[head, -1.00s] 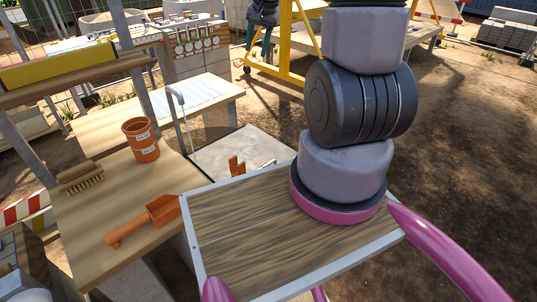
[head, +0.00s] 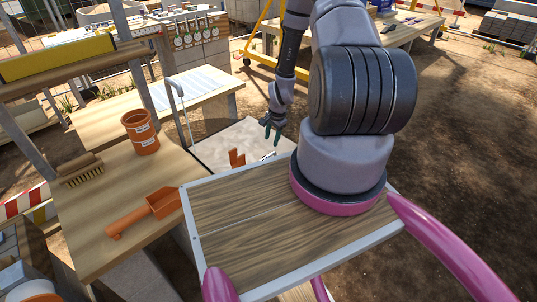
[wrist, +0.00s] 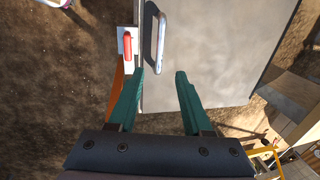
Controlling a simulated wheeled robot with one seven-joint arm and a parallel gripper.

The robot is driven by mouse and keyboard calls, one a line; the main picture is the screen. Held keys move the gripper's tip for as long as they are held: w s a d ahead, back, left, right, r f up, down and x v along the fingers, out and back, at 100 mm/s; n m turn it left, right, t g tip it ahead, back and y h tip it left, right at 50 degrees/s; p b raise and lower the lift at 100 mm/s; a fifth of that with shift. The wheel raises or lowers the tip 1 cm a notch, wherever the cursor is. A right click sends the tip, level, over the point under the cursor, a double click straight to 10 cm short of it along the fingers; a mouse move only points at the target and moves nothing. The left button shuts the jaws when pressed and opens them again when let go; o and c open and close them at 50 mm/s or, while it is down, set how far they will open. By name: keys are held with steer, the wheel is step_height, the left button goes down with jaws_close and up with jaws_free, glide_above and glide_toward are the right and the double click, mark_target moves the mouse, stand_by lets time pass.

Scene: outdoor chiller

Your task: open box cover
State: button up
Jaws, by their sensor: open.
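The box has a flat whitish cover (head: 222,146), which looks shut, behind my wooden deck in the head view. An orange piece (head: 237,157) shows at its near edge. In the wrist view the pale grey cover (wrist: 215,60) fills the upper middle.
A wooden bench (head: 85,215) on the left bears an orange pot (head: 139,133), a brush (head: 80,171) and an orange scoop (head: 146,213). A bent metal bar (head: 180,112) rises at the cover's left. Open dirt ground (head: 460,150) lies to the right.

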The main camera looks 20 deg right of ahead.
mark_target(268, 156)
steer(key=f, duration=0.3)
steer(key=w+f, duration=0.1)
steer(key=f, duration=0.2)
steer(key=w+f, duration=0.1)
steer(key=f, duration=0.3)
steer(key=shift+a+f, duration=0.1)
steer(key=shift+a, duration=0.2)
jaws_close()
stand_by(1.0)
